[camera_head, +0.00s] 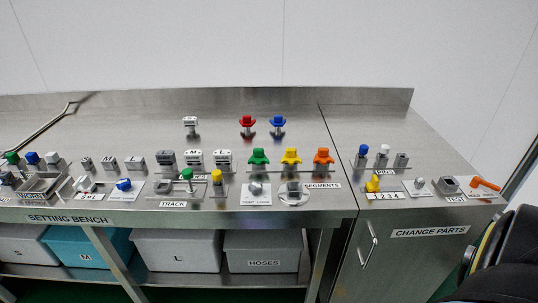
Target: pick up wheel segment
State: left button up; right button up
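Several coloured pieces that may be wheel segments stand on the steel bench near the "SEGMENTS" label (322,185). A green piece (258,157), a yellow piece (291,157) and an orange piece (323,156) stand upright in a row behind the label. A red piece (247,122) and a blue piece (278,122) of similar shape stand farther back. A round grey fixture (294,192) sits in front of the row. No gripper fingers show in this view.
The setting bench (150,113) is crowded along its front with small blocks and knobs. Its back strip is mostly clear. A "CHANGE PARTS" cabinet (400,265) adjoins at right, with an orange handle (484,184) on top. Bins, including a "HOSES" bin (263,251), sit below.

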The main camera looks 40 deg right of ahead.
aim_at(322, 156)
jog(key=u, duration=1.45)
jog(key=k, duration=1.05)
jog(key=z, duration=1.65)
